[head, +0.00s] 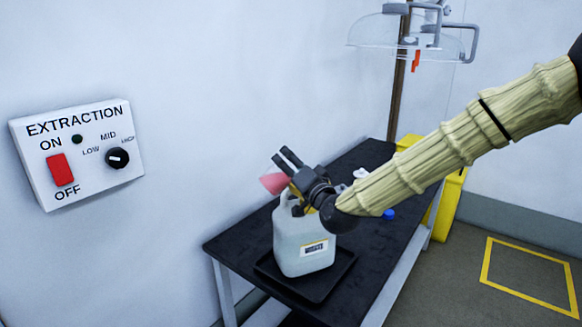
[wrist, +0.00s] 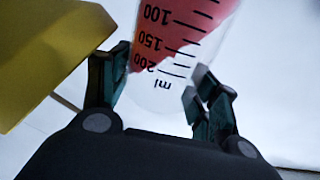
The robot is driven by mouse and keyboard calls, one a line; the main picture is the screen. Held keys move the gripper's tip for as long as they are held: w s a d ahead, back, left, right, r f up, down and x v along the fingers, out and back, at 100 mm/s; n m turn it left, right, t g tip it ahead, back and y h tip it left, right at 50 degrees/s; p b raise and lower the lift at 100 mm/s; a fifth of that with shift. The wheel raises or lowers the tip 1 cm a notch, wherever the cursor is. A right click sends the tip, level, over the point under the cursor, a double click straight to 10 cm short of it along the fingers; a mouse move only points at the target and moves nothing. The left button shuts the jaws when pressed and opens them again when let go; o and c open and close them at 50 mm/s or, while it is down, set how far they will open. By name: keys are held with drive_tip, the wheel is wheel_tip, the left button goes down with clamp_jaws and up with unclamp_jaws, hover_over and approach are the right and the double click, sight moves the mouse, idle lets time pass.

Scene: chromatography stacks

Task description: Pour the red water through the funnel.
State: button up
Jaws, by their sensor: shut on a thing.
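My gripper (head: 284,160) is shut on a clear graduated beaker with red water (head: 273,183), above the mouth of a jug. In the wrist view the beaker (wrist: 180,50) sits between my fingers (wrist: 160,85); its markings are upside down and the red liquid lies slanted, so it is tilted. A yellow piece, apparently the funnel (head: 296,194), shows at the jug's mouth, mostly hidden by my gripper. A yellow surface (wrist: 45,50) fills the wrist view's upper left. The translucent jug (head: 300,247) stands upright with a label. I cannot tell whether liquid is flowing.
The jug stands in a black tray (head: 342,277) on a black table (head: 230,243) against the wall. A blue cap (head: 389,214) and small white items (head: 361,173) lie farther back. A clear hood (head: 400,33) hangs above the far end. A yellow bin (head: 447,205) stands behind the table.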

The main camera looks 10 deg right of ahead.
drive_tip(key=shift+d+m+b, duration=0.1)
drive_tip(key=shift+m+b, duration=0.2)
drive_tip(key=shift+m, duration=0.2)
drive_tip(key=shift+m, duration=0.3)
drive_tip(key=shift+d+r+m, duration=0.1)
drive_tip(key=shift+d+m, duration=0.05)
drive_tip(key=shift+m, duration=0.15)
drive_tip(key=shift+w+r+m+h+b, duration=0.1)
drive_tip(key=shift+m+h+b, duration=0.2)
drive_tip(key=shift+m+b, duration=0.25)
drive_tip(key=shift+d+m, duration=0.1)
drive_tip(key=shift+m, duration=0.15)
drive_tip(key=shift+d+m+t, duration=0.15)
drive_tip(key=shift+m+t, duration=0.15)
drive_tip(key=shift+m, duration=0.1)
